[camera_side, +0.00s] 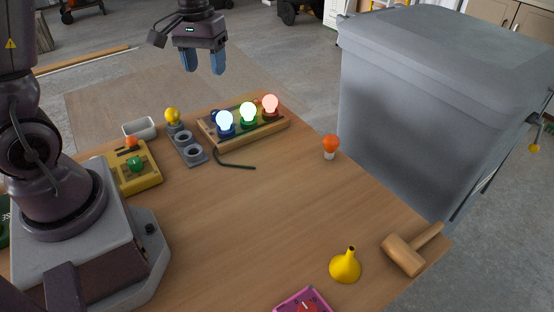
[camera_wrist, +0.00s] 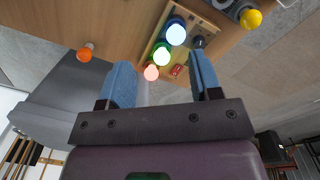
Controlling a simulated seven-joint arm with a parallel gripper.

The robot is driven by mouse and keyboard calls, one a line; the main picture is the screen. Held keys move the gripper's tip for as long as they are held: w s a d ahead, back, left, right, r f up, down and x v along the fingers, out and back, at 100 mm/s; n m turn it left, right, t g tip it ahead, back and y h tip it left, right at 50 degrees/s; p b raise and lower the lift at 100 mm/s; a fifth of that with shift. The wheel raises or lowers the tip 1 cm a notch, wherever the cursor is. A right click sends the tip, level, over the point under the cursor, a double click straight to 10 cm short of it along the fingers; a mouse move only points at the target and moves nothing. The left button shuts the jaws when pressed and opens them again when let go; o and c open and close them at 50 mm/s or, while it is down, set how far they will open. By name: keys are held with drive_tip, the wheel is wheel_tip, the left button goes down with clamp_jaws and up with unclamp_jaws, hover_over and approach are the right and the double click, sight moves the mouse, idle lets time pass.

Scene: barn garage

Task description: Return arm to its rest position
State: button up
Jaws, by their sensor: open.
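My gripper (camera_side: 205,62) is open and empty, with blue fingers, raised above the far edge of the workbench. In the wrist view its two fingers (camera_wrist: 162,82) stand wide apart with nothing held between them. Below it on the bench is a wooden board (camera_side: 270,128) with three lit bulbs: a blue-white bulb (camera_side: 225,119), a green-white bulb (camera_side: 248,111) and a red bulb (camera_side: 270,103). The same bulbs show in the wrist view beyond the fingers. My gripper touches none of them.
A grey holder (camera_side: 190,151) carries a yellow bulb (camera_side: 172,115). Also on the bench are a white dish (camera_side: 140,128), a yellow box (camera_side: 137,172), an orange bulb (camera_side: 331,145), a yellow funnel (camera_side: 345,267) and a wooden mallet (camera_side: 408,254). A large grey bin (camera_side: 415,120) stands right of the bench.

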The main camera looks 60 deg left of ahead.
drive_tip(key=s+d+r+m+t, duration=0.2)
drive_tip(key=s+d+r+m, duration=0.1)
drive_tip(key=s+d+r, duration=0.2)
drive_tip(key=s+d+r+m+t, duration=0.3)
drive_tip(key=s+d+r+m, duration=0.1)
drive_tip(key=s+d, duration=0.3)
drive_tip(key=d+r, duration=0.1)
drive_tip(key=d, duration=0.1)
drive_tip(key=shift+d+r+y, duration=0.3)
drive_tip(key=shift+r, duration=0.05)
